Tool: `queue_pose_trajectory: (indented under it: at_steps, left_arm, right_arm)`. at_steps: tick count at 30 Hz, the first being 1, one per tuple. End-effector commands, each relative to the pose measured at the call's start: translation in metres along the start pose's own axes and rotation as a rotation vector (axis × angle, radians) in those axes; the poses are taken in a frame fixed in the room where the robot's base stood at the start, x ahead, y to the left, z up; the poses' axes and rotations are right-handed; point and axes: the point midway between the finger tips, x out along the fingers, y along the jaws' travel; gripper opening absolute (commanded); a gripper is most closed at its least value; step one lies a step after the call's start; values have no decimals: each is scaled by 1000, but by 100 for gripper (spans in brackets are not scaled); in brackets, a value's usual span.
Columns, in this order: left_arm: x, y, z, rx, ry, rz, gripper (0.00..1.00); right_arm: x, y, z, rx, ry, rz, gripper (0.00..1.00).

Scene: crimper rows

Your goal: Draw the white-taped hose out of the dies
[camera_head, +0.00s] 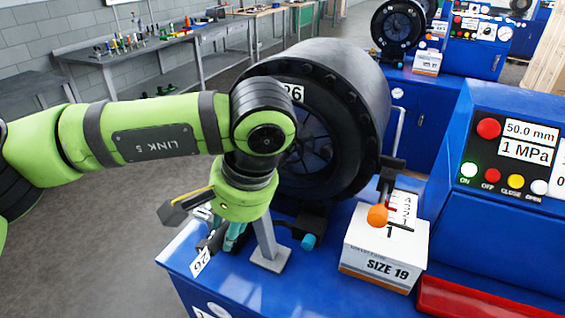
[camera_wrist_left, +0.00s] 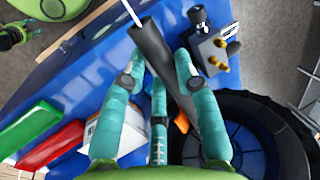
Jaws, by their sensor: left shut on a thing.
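In the wrist view a black hose (camera_wrist_left: 160,66) runs slantwise between the teal fingers of my left gripper (camera_wrist_left: 165,85), which are shut on it. A thin white strip shows at its upper end; I cannot tell whether it is tape. In the head view my left gripper (camera_head: 233,237) is low in front of the crimper (camera_head: 355,110) numbered 26, and my arm hides part of its dies (camera_head: 310,150). The hose's lower end is hidden, so I cannot tell whether it is still inside the dies.
A grey post (camera_head: 268,245) is close by the gripper. A red tray (camera_head: 470,300) and a blue control panel (camera_head: 515,150) are at the right.

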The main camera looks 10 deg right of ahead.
Motion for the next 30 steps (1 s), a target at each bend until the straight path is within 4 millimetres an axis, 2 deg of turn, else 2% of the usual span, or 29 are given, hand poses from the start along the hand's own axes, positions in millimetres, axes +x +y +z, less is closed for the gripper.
queue_pose_trajectory:
  at_steps: [1,9,10,11,12,19,21,23,30]
  left_arm:
    - [5,2,4,9,-14,3,0]
    - [4,2,5,10,-15,4,0]
    - [4,3,5,10,-15,4,43]
    - [4,3,5,10,-14,4,55]
    - [4,2,5,9,-13,4,58]
    - [2,2,4,5,-8,4,58]
    - [3,2,4,7,-11,4,86]
    - [3,2,4,6,-10,4,100]
    - [2,1,4,4,-7,3,100]
  right_arm:
    - [2,0,0,0,0,0,40]
    - [2,0,0,0,0,0,40]
    - [2,0,0,0,0,0,40]
    - [2,0,0,0,0,-1,40]
    - [2,0,0,0,0,-1,40]
    - [1,0,0,0,0,-1,40]
    - [1,0,0,0,0,-1,40]
    - [1,-1,0,0,0,-1,40]
    - [1,-1,0,-1,0,-1,40]
